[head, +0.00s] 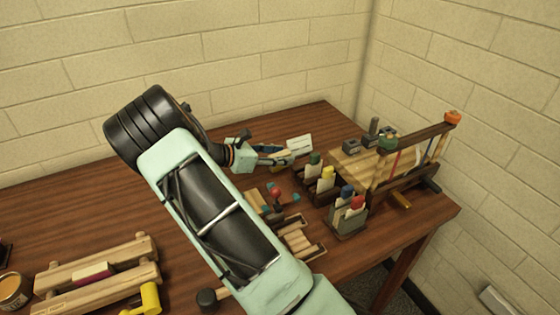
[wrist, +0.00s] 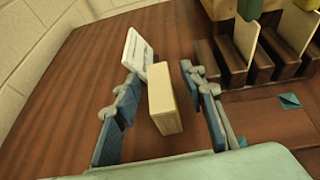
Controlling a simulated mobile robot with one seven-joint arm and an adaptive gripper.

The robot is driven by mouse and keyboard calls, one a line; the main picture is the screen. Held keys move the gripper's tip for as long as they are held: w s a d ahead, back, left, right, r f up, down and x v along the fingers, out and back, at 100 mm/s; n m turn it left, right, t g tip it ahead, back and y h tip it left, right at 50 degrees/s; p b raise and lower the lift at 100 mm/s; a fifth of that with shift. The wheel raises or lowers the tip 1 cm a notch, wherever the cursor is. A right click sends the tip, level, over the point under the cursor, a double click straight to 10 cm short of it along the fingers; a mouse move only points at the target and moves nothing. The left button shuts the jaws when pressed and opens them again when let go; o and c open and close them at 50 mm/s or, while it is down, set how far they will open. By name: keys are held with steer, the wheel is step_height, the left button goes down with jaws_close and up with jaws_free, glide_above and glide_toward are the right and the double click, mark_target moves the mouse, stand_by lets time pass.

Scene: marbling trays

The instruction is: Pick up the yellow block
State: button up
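A pale yellow block (wrist: 165,103) stands out near the middle of the wrist view, lying between the two blue-padded fingers of my gripper (wrist: 160,74). The fingers are apart, with a strip of table showing on each side of the block, so neither finger appears to touch it. I cannot tell how far the fingertips are above the table. In the head view my gripper (head: 278,156) is low over the table, and my arm and the fingers mostly hide the block there.
A white card (wrist: 134,50) stands just beyond the left fingertip. A frame with an orange knob (head: 452,117) stands farther right.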

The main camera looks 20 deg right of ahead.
steer(key=shift+d+f, duration=0.15)
steer(key=shift+d, duration=0.05)
jaws_close()
stand_by(0.3)
